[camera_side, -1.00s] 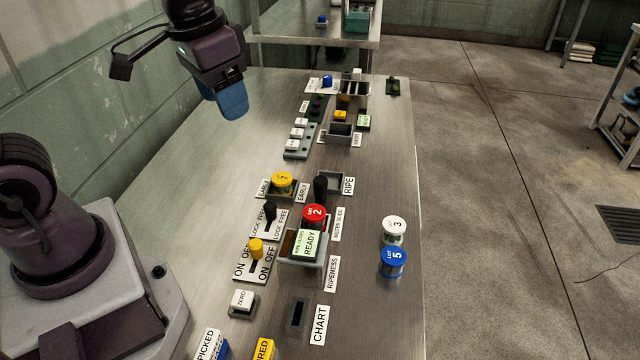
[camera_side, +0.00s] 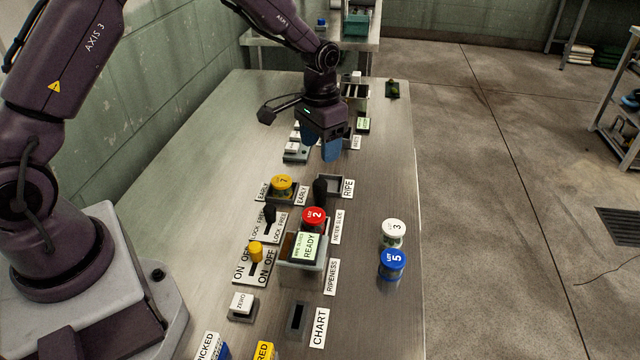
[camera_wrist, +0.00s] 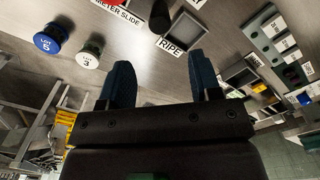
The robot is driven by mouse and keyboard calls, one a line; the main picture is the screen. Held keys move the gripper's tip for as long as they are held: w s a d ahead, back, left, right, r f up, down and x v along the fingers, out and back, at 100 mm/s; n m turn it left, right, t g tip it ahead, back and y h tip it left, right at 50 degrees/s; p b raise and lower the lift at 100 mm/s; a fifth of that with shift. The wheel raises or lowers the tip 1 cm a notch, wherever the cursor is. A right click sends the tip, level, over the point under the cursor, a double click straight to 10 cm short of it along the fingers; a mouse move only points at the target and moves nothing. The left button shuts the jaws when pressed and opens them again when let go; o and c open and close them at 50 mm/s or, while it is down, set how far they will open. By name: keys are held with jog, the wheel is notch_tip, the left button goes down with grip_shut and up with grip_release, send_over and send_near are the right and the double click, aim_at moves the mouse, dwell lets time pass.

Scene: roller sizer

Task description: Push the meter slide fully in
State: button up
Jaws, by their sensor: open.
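The meter slide's black handle (camera_side: 320,190) stands upright behind the red lot 2 can (camera_side: 314,216), near the METER SLIDE label (camera_side: 338,227). The can sits at the meter, behind the READY display (camera_side: 309,246). In the wrist view the black handle (camera_wrist: 160,18) is at the top, beside the METER SLIDE label (camera_wrist: 116,11). My gripper (camera_side: 331,149) is above the bench, beyond the handle, fingers pointing down and apart from it. In the wrist view its blue fingers (camera_wrist: 163,82) are spread with nothing between them. The slide's track is largely hidden.
The RIPE tray (camera_side: 337,181) is beside the handle. The yellow lot can (camera_side: 281,185) sits in the EARLY tray to the left. The lock lever (camera_side: 270,214) and on/off switch (camera_side: 256,252) are nearer. White lot 3 (camera_side: 394,232) and blue lot 5 (camera_side: 392,264) cans stand right.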

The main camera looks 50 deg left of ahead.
aim_at(320, 182)
notch_tip(320, 182, down, 10)
jog(key=shift+f, duration=0.25)
grip_shut()
jog(key=s+d, duration=0.5)
dwell(0.3)
grip_release()
